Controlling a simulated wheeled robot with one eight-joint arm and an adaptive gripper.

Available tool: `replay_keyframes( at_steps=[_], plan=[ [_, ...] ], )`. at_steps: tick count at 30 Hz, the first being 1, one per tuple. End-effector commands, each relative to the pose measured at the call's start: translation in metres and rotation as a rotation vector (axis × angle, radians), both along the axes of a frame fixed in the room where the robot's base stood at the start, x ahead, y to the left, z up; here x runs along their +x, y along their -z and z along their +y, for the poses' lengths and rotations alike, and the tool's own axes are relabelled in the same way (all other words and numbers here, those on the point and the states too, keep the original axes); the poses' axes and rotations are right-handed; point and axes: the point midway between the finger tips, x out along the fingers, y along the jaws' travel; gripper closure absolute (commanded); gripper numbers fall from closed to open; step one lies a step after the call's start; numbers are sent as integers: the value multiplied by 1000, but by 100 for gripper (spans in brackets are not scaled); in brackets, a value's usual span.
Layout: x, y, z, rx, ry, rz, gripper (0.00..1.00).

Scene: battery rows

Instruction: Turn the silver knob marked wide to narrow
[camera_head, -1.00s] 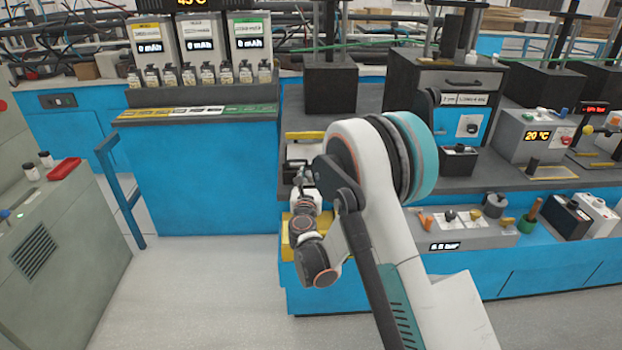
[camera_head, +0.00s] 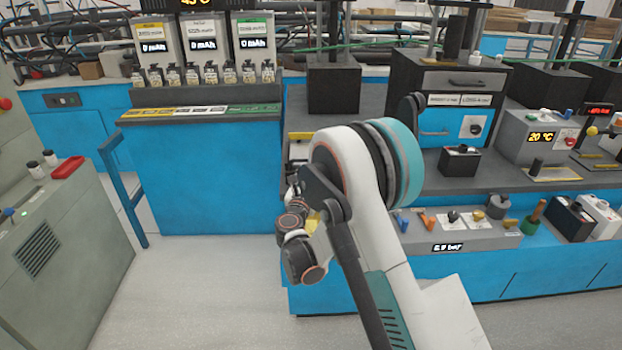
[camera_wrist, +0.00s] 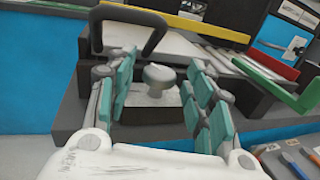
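A silver knob (camera_wrist: 158,76) with a round top stands on a dark block in the wrist view. My gripper (camera_wrist: 161,68) is open, with its teal-padded fingers to the left and right of the knob. Gaps show between the pads and the knob, and I cannot tell whether the fingertips reach down to its level. No wide or narrow marking is readable. In the head view my arm covers the gripper, and the knob cannot be made out there.
A black looped handle (camera_wrist: 105,20) rises just beyond the left finger. A yellow bar (camera_wrist: 190,25) lies behind the knob, with red (camera_wrist: 263,65) and green (camera_wrist: 285,92) bars to the right.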

Motion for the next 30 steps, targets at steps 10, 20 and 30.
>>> replay_keyframes(
  at_steps=[10, 20, 30],
  plan=[
    [-5, 0, 2, 0, -1, 0, 51],
    [-61, 0, 18, 0, -3, 0, 51],
    [-109, 0, 31, 0, -2, 0, 51]
  ],
)
